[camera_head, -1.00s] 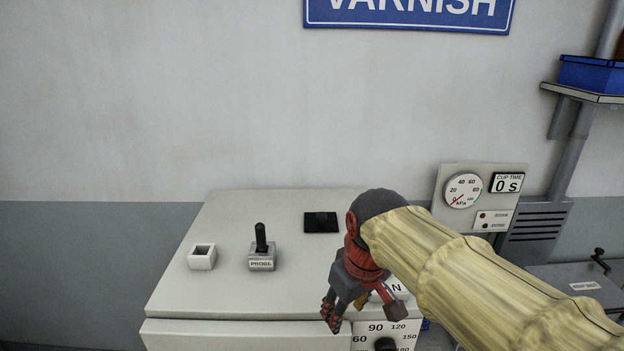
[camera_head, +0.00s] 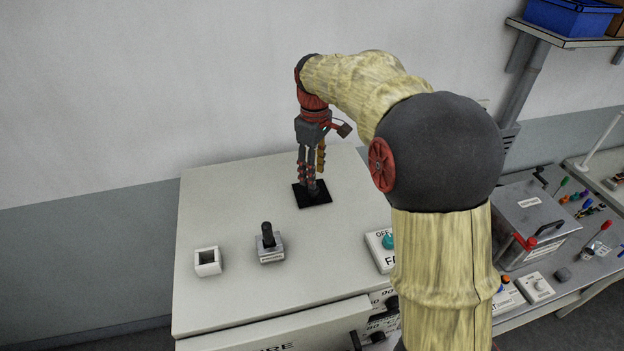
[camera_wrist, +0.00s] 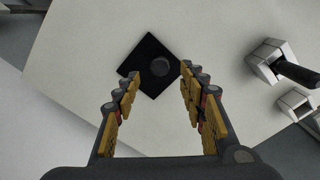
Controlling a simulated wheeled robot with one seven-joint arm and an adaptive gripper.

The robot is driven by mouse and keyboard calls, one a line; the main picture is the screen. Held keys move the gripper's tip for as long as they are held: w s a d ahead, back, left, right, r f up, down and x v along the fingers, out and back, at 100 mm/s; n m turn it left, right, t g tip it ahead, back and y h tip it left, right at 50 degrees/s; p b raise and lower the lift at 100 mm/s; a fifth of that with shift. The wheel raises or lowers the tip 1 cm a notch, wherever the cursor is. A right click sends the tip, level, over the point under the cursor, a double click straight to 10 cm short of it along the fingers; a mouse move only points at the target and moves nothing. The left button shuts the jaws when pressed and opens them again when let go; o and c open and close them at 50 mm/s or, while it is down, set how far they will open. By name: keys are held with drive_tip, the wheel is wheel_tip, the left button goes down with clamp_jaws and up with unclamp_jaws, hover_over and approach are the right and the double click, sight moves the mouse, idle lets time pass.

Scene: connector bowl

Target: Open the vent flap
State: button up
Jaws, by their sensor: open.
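The vent flap appears to be the black square plate (camera_head: 313,197) on top of the white cabinet. In the wrist view the black plate (camera_wrist: 150,58) carries a round dark knob (camera_wrist: 160,66). My gripper (camera_head: 312,185) points down over the plate in the head view and hides part of it. In the wrist view my gripper (camera_wrist: 158,88) is open, with its fingers apart and the knob a little beyond and between the fingertips. Nothing is between the fingers. I cannot tell the exact height of the fingertips above the plate.
The white cabinet top (camera_head: 230,300) is mostly clear. A panel with a teal button (camera_head: 388,241) is at right. A bench with a grey box (camera_head: 535,215) lies further right.

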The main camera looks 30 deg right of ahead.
drive_tip(key=shift+f+p, duration=0.3)
drive_tip(key=shift+f, duration=2.3)
drive_tip(key=c, duration=0.3)
drive_tip(key=c, duration=0.8)
